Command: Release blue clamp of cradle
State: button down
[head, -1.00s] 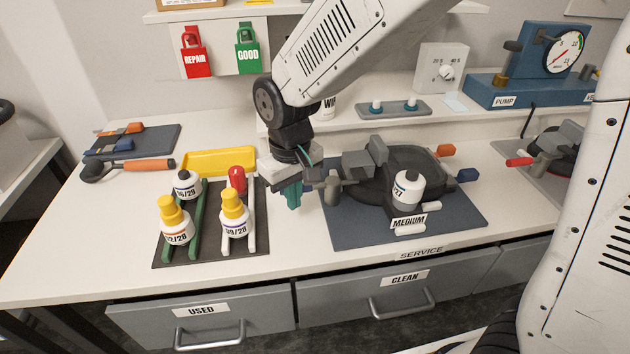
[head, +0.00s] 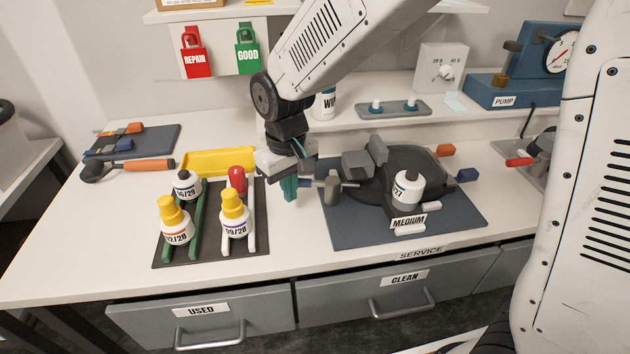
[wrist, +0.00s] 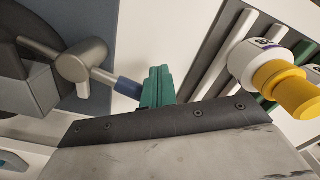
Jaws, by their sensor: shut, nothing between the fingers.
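A black cradle (head: 415,165) lies on a blue-grey mat, behind a "MEDIUM" label. On its left side is a grey clamp (head: 333,190) with a crossbar. The clamp's blue tip (head: 305,184) points left toward my gripper and also shows in the wrist view (wrist: 128,87). My gripper (head: 290,188) has teal fingers pointing down, just left of the blue tip. In the wrist view the shut, empty fingers (wrist: 157,88) are right beside the blue tip; I cannot tell whether they touch it. A blue block (head: 467,174) and an orange block (head: 445,150) show at the cradle's right side.
A dark rack (head: 210,250) with several capped bottles stands close on the left. A yellow tray (head: 218,162) lies behind it. A grey-capped bottle (head: 407,190) stands at the cradle's front. A shelf with a teal-knobbed plate (head: 393,108) runs behind. The bench's left front is clear.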

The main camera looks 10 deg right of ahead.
jog(key=shift+w+d, duration=0.2)
jog(key=shift+w, duration=1.4)
jog(key=shift+w+d, duration=0.4)
jog(key=shift+w, duration=0.45)
jog(key=shift+w+d, duration=0.6)
jog(key=shift+w, duration=0.2)
jog(key=shift+w+d, duration=0.6)
jog(key=shift+d, duration=0.1)
jog(key=shift+r, duration=0.1)
notch_tip(320, 180, up, 8)
jog(key=s, duration=0.1)
